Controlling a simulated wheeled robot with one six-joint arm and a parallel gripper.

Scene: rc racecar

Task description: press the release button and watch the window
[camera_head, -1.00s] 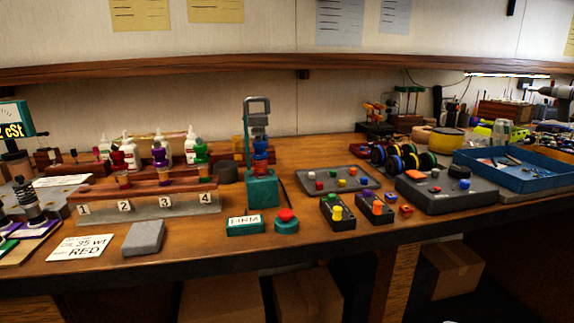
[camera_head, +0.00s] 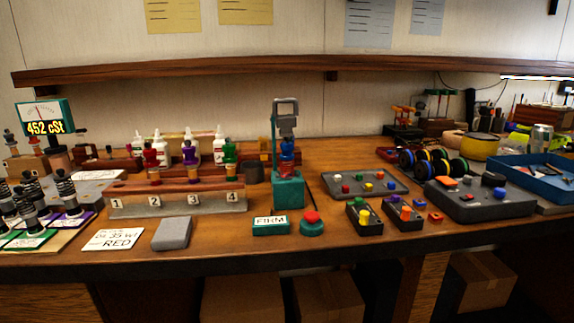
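A red release button (camera_head: 312,217) on a round teal base stands near the bench's front edge, right of a teal sign reading FIRM (camera_head: 270,225). Behind them stands a teal test stand (camera_head: 288,192) with a grey frame on top, holding a blue and red part. The frame's small window (camera_head: 286,108) shows no readable text. At the far left, a teal display (camera_head: 45,118) has a dial and reads 452 cSt. My gripper is not in view, and nothing touches the button.
A numbered rack (camera_head: 180,203) with small coloured-top bottles stands left of the stand. A card reading 35 wt RED (camera_head: 113,239) and a grey block (camera_head: 172,233) lie in front. Small black boxes (camera_head: 364,217), a parts tray (camera_head: 365,185) and a blue tray (camera_head: 535,173) are at right.

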